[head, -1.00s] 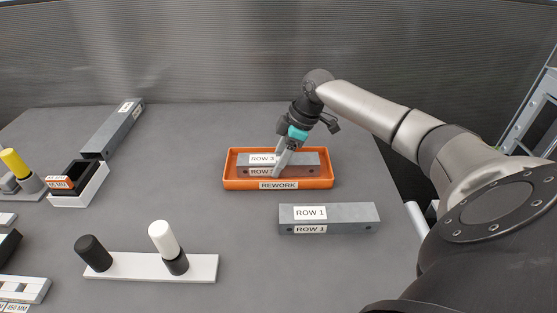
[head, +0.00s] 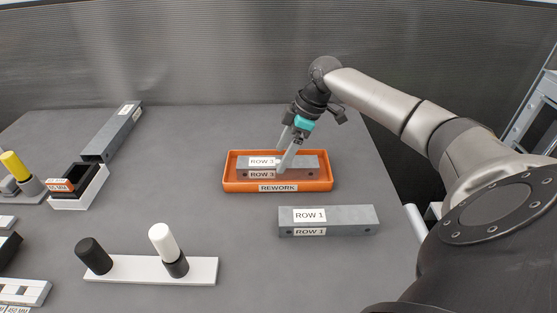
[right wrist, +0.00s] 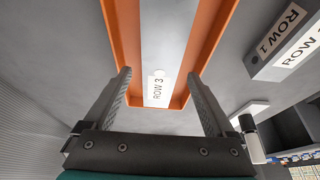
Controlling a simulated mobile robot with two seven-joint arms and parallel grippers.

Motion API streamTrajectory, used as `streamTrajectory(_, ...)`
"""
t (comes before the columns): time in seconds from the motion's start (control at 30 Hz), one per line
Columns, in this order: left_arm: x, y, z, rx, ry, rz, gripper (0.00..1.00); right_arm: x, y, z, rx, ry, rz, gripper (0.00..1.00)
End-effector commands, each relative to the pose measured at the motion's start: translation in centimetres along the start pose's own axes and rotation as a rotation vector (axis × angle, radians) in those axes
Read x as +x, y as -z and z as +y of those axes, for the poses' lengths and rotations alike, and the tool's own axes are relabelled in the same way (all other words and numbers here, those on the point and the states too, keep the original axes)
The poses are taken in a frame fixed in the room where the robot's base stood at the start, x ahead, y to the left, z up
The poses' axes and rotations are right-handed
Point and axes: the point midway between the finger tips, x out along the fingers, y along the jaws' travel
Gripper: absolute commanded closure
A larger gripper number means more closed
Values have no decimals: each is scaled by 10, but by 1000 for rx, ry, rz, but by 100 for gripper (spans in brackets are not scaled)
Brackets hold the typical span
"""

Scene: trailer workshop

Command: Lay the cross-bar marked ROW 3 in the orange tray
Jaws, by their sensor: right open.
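The grey cross-bar marked ROW 3 (head: 305,164) lies in the orange tray labelled REWORK (head: 228,186), lengthwise between its walls. In the right wrist view the bar (right wrist: 165,60) runs along the inside of the tray (right wrist: 112,40), with its ROW 3 label near the tray's end wall. My right gripper (head: 280,160) is over the bar with its fingers spread apart and nothing between them. In the right wrist view its fingers (right wrist: 159,76) stand on either side of the tray's width, clear of the bar. My left gripper is not in view.
A grey bar marked ROW 1 (head: 350,218) lies in front of the tray, to the right. Another grey bar (head: 112,135) lies at the back left, its label too small to read. A white base (head: 125,268) with black and white cylinders is at front left. The table's middle is clear.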

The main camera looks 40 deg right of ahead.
Motion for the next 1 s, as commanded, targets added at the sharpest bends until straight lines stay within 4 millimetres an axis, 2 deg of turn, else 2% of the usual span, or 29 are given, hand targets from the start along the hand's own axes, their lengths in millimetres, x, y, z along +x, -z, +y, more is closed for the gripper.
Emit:
streamTrajectory(0.03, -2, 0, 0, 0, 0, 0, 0, -14, 0, 1, 1, -4, -2, 10)
streamTrajectory(0.2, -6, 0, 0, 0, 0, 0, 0, -50, 0, 1, 1, -2, 0, 10)
streamTrajectory(0.4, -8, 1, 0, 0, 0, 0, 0, -78, 0, 1, 1, -1, 0, 10)
streamTrajectory(0.6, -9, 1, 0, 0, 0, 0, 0, -86, 0, 0, 0, 2, 1, 10)
streamTrajectory(1.0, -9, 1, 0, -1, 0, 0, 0, -85, 0, 0, 0, 1, 1, 10)
